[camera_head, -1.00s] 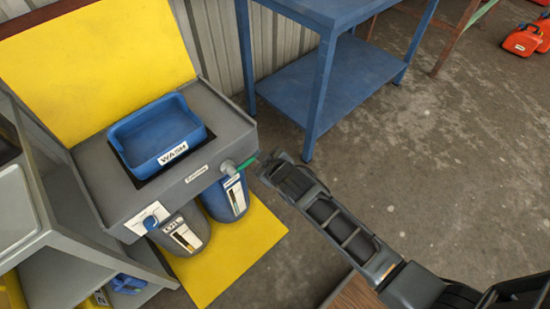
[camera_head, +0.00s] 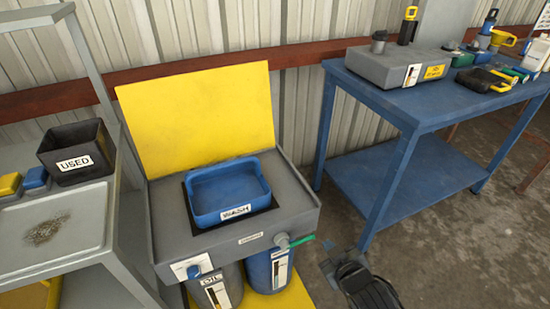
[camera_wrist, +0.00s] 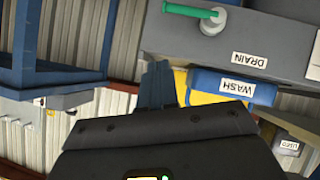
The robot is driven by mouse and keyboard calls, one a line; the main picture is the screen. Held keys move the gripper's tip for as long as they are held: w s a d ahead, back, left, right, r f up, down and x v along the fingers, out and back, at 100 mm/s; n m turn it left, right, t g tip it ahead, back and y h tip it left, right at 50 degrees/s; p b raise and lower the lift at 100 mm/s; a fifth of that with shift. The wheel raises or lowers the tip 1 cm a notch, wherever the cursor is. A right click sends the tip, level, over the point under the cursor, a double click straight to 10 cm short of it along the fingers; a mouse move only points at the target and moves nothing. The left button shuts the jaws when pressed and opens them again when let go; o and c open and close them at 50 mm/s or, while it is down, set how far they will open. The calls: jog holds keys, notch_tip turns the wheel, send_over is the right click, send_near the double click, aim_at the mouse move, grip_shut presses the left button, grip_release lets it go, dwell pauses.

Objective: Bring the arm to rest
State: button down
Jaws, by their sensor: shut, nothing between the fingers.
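My gripper (camera_head: 328,262) shows at the bottom of the head view, in front of the blue bench and just right of the wash station. Its fingers are together and empty.
The grey wash station (camera_head: 295,212) holds a blue WASH basin (camera_head: 230,192) and has a green-handled drain tap (camera_head: 300,240). A blue bench (camera_head: 405,105) with several items stands right. A grey shelf with a USED bin (camera_head: 77,160) stands left. Open floor lies at lower right.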

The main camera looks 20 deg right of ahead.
jog(key=s+a+r+t+y, duration=0.15)
jog(key=s+r, duration=0.25)
jog(key=s, duration=0.4)
jog(key=s+a+r, duration=0.3)
jog(key=s+r, duration=0.1)
jog(key=s, duration=0.5)
jog(key=s+a+r+t+y, duration=0.15)
jog(key=s+r, duration=0.25)
jog(key=s, duration=0.4)
jog(key=s+a+r+m, duration=0.1)
jog(key=s+r+m, duration=0.1)
jog(key=s+r, duration=0.4)
notch_tip(320, 180, up, 5)
jog(key=shift+s+a+f, duration=0.2)
jog(key=shift+s+a, duration=0.1)
jog(key=shift+s, duration=0.1)
jog(key=c, duration=1.8)
grip_release()
